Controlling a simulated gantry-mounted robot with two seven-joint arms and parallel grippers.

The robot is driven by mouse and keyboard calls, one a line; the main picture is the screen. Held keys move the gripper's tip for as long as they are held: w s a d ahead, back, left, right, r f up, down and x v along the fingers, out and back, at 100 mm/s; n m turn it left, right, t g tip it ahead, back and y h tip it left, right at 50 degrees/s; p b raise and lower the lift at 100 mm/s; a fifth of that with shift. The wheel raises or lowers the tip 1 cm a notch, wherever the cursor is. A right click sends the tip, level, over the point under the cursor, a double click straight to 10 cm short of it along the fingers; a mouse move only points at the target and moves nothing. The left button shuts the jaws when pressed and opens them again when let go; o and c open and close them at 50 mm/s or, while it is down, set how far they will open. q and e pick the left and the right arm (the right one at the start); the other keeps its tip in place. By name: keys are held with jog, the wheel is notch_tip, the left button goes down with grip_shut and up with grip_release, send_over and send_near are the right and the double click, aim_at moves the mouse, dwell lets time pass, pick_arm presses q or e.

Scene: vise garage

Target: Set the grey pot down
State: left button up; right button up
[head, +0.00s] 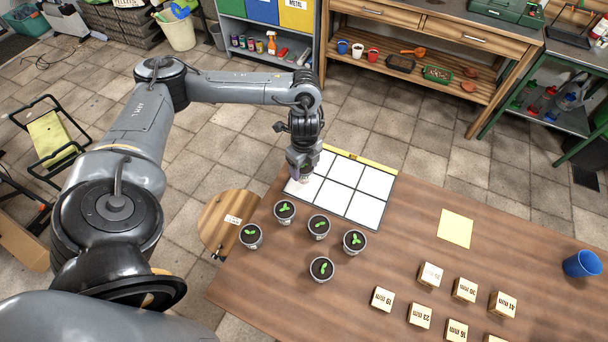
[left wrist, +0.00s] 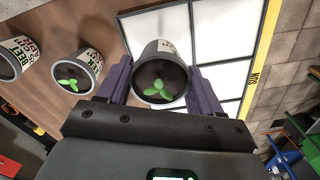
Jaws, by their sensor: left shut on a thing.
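My left gripper (head: 302,178) is at the left end of the white grid mat (head: 365,206), with its jaws pointing down. In the left wrist view, its two purple fingers (left wrist: 160,84) are shut on a grey pot (left wrist: 160,62) with dark soil and a green seedling. The held pot is mostly hidden by the gripper in the head view. I cannot tell whether its base touches the mat. The mat has black lines, white cells and a yellow edge strip. My right gripper is not in view.
Several similar seedling pots, such as one pot (head: 285,211), stand left of and in front of the mat. Labelled wooden blocks (head: 430,274), a yellow sheet (head: 455,228) and a blue cup (head: 582,264) are on the table to the right. The mat's other cells look empty.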

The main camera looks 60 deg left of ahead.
pick_arm(q)
notch_tip(320, 180, down, 4)
jog(key=shift+r, duration=0.2)
jog(key=shift+f, duration=0.15)
jog(key=shift+f, duration=0.1)
jog(key=o, duration=1.1)
